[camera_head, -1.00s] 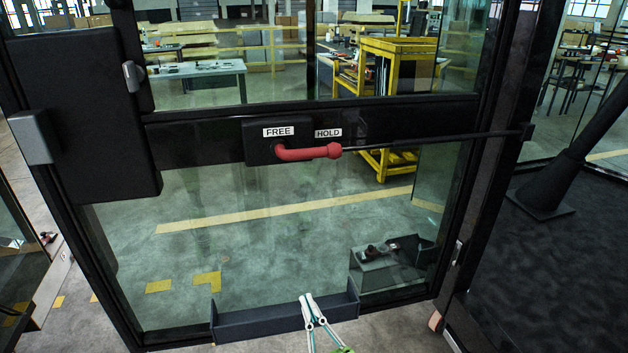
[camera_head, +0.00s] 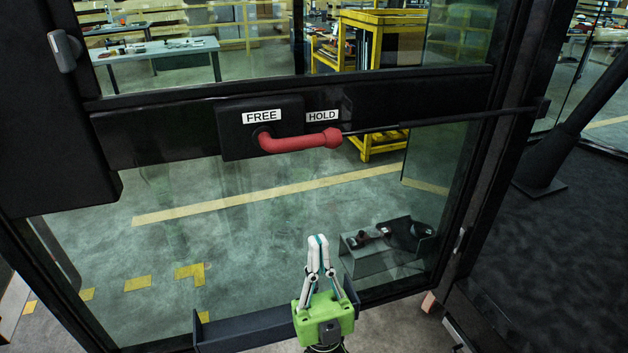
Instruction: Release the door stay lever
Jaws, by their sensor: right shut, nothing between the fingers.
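The red door stay lever (camera_head: 298,141) is on a black housing on the door's crossbar. Its grip points right and lies under the HOLD label (camera_head: 322,116); the FREE label (camera_head: 262,117) is above its pivot end. A thin black stay rod (camera_head: 440,121) runs right from near the lever to the door frame. My right gripper (camera_head: 318,240), green with pale fingers, is below the lever, in front of the glass. Its fingers are shut and empty, pointing up, clear of the lever. My left gripper is not in view.
A dark tray (camera_head: 245,329) runs along the door's bottom, behind my right gripper. A grey door handle block (camera_head: 64,50) is at upper left. Tables and a yellow cart (camera_head: 378,60) stand beyond the glass. Space between gripper and lever looks clear.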

